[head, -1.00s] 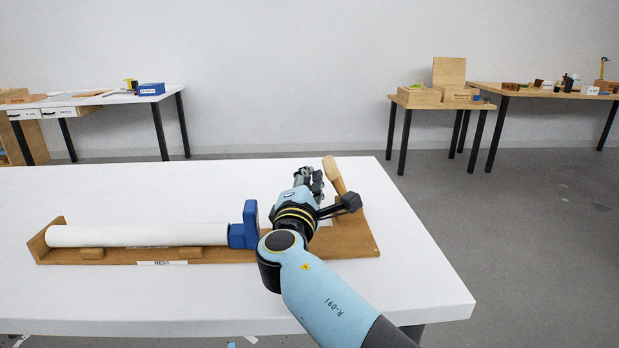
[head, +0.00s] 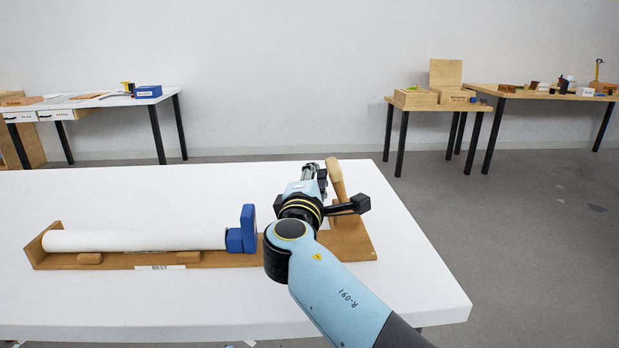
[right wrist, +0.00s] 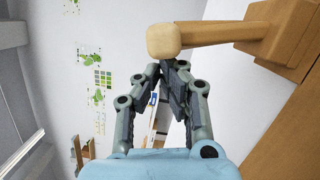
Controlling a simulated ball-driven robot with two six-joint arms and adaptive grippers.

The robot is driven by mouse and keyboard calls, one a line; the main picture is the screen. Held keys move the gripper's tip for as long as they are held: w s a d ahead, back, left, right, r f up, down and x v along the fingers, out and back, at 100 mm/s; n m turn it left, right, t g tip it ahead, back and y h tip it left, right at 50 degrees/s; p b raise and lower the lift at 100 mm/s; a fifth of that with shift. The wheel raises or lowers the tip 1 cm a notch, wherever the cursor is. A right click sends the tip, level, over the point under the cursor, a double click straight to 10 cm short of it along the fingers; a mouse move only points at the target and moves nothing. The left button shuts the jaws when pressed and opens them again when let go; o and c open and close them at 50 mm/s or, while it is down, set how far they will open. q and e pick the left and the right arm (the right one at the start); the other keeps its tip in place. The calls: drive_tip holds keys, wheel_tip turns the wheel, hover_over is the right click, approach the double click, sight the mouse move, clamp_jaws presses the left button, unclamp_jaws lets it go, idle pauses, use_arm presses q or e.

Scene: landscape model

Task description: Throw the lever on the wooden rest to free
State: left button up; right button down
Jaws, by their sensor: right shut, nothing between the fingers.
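The wooden rest (head: 218,259) lies along the white table, with a label reading REST on its front. A wooden lever (head: 336,179) stands at its right end, leaning slightly left at the top. In the right wrist view the lever (right wrist: 205,36) reaches out from a wooden block, its rounded end near my fingertips. A white roll (head: 135,240) lies on the rest, with a blue block-like part (head: 246,230) at its right end. My right gripper (head: 312,172) is shut and empty, just left of the lever. It also shows in the right wrist view (right wrist: 172,66). My left gripper is not in view.
The white table (head: 170,195) is clear behind the rest. Side tables with boxes and small objects stand far off, one at the left (head: 90,101) and others at the right (head: 440,103). My right arm crosses the table's front right part.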

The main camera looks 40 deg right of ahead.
sight(338, 165)
drive_tip(key=d+m, duration=0.1)
drive_tip(key=s+d+r+m, duration=0.1)
drive_tip(key=m, duration=0.1)
drive_tip(key=s+d+r+m+p, duration=0.1)
drive_tip(key=shift+s+d+r+m+g+y, duration=0.15)
drive_tip(key=shift+s+d+m+g+y, duration=0.05)
drive_tip(key=shift+d+m+g+y, duration=0.2)
drive_tip(key=shift+s+d+m+y, duration=0.2)
drive_tip(key=shift+s+d+m, duration=0.2)
drive_tip(key=shift+d+m, duration=0.35)
drive_tip(key=shift+s+d+m+y, duration=0.2)
drive_tip(key=shift+s+d+m, duration=0.2)
drive_tip(key=shift+d+m, duration=0.3)
drive_tip(key=shift+a, duration=0.1)
